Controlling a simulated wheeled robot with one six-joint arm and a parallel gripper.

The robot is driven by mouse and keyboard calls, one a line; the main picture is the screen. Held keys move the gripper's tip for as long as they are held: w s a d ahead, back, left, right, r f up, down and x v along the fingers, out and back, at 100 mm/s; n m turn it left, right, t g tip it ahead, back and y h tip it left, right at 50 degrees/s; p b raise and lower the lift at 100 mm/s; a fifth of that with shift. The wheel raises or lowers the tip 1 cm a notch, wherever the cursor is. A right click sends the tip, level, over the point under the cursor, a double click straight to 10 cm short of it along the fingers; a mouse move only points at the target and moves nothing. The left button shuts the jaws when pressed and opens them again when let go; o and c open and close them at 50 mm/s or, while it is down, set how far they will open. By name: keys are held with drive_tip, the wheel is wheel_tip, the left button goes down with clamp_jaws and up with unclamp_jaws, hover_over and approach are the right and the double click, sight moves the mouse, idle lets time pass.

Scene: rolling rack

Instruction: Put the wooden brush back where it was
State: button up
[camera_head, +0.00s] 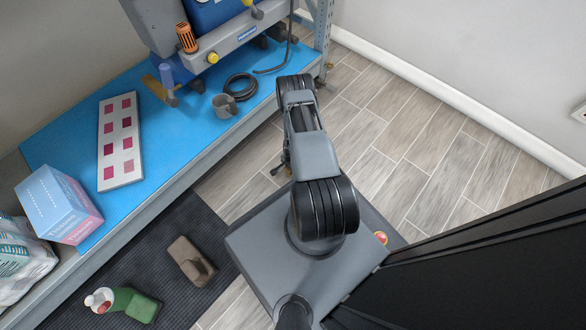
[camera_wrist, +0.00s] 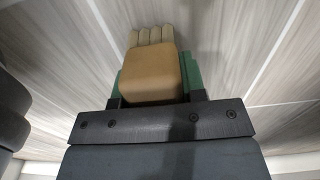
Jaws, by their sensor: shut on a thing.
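The wooden brush (camera_wrist: 152,75) shows in the wrist view as a tan block with pale bristle tufts at its far end. My gripper (camera_wrist: 157,78) is shut on it, with a green finger pad along each side. Pale floor planks lie behind the brush. In the head view my arm hides most of the gripper, and I cannot make out the brush there.
A blue-topped bench (camera_head: 165,95) at left holds a colour-patch board (camera_head: 120,140), a tissue box (camera_head: 58,203), a grey mug (camera_head: 224,105) and a black coil (camera_head: 241,86). A brown block-like object (camera_head: 190,262) and a green bottle (camera_head: 135,304) lie on the dark mat (camera_head: 185,218). Floor at right is clear.

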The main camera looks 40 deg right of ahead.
drive_tip(key=shift+f, duration=0.15)
drive_tip(key=o, duration=1)
